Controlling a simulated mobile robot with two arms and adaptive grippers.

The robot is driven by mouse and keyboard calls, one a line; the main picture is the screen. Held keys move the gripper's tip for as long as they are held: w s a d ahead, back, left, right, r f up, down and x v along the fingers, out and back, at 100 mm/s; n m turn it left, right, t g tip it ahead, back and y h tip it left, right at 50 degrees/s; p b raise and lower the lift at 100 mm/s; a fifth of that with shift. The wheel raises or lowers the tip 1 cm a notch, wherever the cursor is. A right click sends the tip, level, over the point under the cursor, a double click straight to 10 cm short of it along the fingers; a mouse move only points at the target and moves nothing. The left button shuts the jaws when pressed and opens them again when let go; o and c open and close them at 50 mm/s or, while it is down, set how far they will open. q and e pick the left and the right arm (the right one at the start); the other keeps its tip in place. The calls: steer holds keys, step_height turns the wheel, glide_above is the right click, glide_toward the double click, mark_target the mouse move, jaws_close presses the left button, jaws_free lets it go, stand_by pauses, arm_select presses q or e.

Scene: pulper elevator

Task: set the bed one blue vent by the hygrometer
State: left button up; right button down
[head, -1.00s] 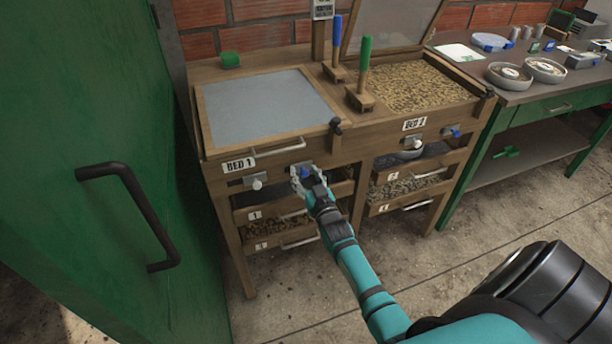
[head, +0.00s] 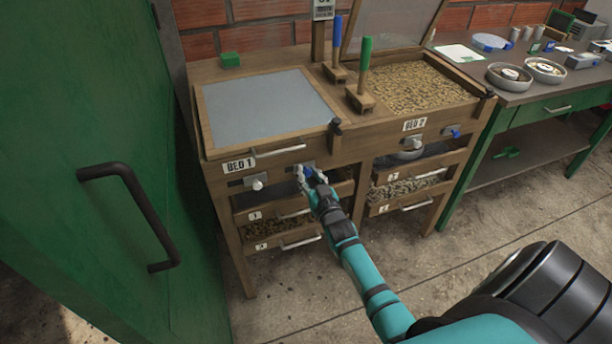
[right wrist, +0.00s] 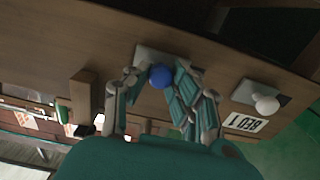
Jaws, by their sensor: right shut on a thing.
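The blue vent knob (head: 307,173) of bed one sits on a metal plate on the front of the wooden bench, right of the BED 1 label (head: 239,165). My right gripper (head: 305,175) is shut on this knob. In the right wrist view the blue knob (right wrist: 161,76) shows between the fingers (right wrist: 157,85). A grey plate with small dark text (head: 323,9), perhaps the hygrometer, is on the post at the top edge; its text is unreadable. My left gripper is not in view.
A white knob (head: 257,185) is left of the blue one. Bed 2 has another blue knob (head: 454,133). Drawers with handles (head: 301,242) lie below. A green door (head: 100,220) stands close on the left. The floor in front is clear.

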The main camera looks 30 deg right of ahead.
steer(key=shift+s+d, duration=0.15)
steer(key=shift+d, duration=0.45)
steer(key=shift+s+d, duration=0.15)
steer(key=shift+d, duration=0.4)
steer(key=c, duration=1.6)
jaws_free()
steer(key=o, duration=0.5)
steer(key=shift+d, duration=0.1)
steer(key=v, duration=1.2)
